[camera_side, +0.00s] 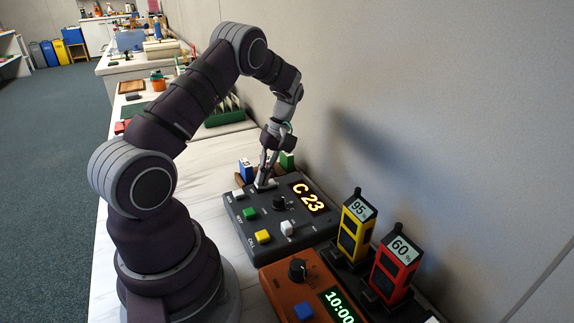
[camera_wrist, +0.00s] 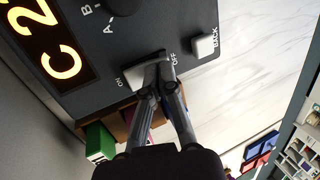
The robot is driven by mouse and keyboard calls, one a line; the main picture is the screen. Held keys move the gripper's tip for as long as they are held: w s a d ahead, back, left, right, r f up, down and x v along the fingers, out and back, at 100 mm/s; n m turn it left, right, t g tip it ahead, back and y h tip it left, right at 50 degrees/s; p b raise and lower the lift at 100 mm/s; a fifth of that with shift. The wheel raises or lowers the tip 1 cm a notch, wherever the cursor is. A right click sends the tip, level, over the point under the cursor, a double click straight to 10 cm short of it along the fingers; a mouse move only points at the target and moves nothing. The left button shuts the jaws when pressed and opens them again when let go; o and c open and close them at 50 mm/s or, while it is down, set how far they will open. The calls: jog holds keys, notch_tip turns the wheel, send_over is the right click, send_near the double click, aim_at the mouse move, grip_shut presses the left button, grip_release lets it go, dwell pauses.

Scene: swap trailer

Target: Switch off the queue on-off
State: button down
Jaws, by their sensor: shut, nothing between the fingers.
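The dark grey queue console (camera_side: 272,222) lies on the counter with its orange display (camera_side: 308,198) lit and reading C 23. Its pale on-off rocker switch (camera_wrist: 147,71) shows in the wrist view between the labels ON and OFF. My gripper (camera_wrist: 161,62) is shut and empty, with its fingertips at the OFF half of the rocker. They partly cover it, and I cannot tell whether they press on it. In the side view my gripper (camera_side: 262,182) points down at the console's far edge.
The console also carries a black knob (camera_side: 279,202), a green button (camera_side: 250,213), a yellow button (camera_side: 263,237) and a white BACK button (camera_wrist: 205,46). An orange timer (camera_side: 283,284) and yellow (camera_side: 356,228) and red (camera_side: 394,270) handsets stand nearby. A wall runs along the right.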

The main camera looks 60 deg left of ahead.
jog(key=shift+s+f+t, duration=0.15)
jog(key=shift+s+t, duration=0.05)
jog(key=shift+t, duration=0.1)
jog(key=shift+w, duration=0.9)
jog(key=v, duration=1)
jog(key=shift+w, duration=0.25)
jog(key=shift+s+a, duration=0.15)
jog(key=shift+s, duration=0.55)
